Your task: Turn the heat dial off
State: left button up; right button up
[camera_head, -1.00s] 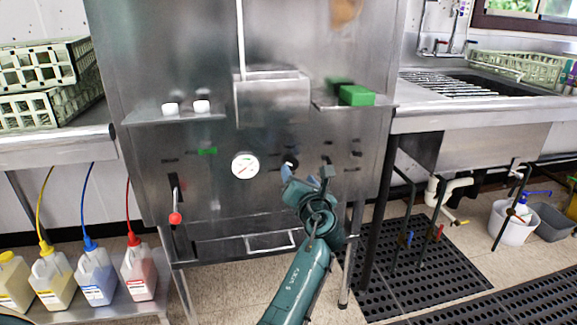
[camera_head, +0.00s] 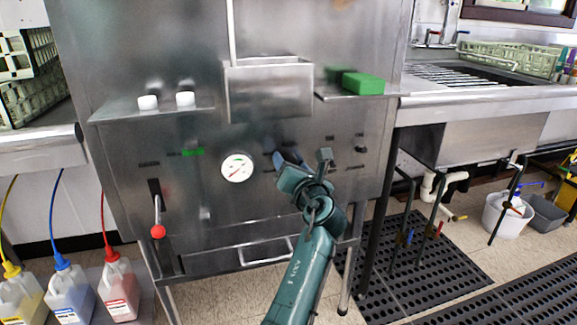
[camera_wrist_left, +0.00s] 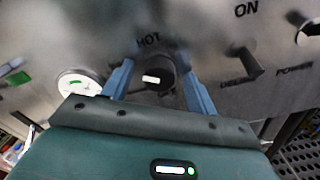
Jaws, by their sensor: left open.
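The heat dial (camera_wrist_left: 157,76) is a round black knob with a white mark, below the word HOT on the steel panel in the left wrist view. My left gripper (camera_wrist_left: 157,60) is open, with one blue finger on each side of the dial. I cannot tell whether the fingers touch it. In the head view my left gripper (camera_head: 303,160) is at the machine's front panel and largely hides the dial. My right gripper is not in view.
A round white gauge (camera_head: 237,168) sits left of the dial. Another black knob (camera_wrist_left: 245,64) lies to its right. A red-tipped lever (camera_head: 158,231) is at the panel's left. A shelf with a green block (camera_head: 363,83) juts out above.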

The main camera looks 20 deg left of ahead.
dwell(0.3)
pick_arm(q)
jog(key=c, duration=1)
jog(key=shift+o, duration=0.2)
jog(key=shift+r, duration=0.1)
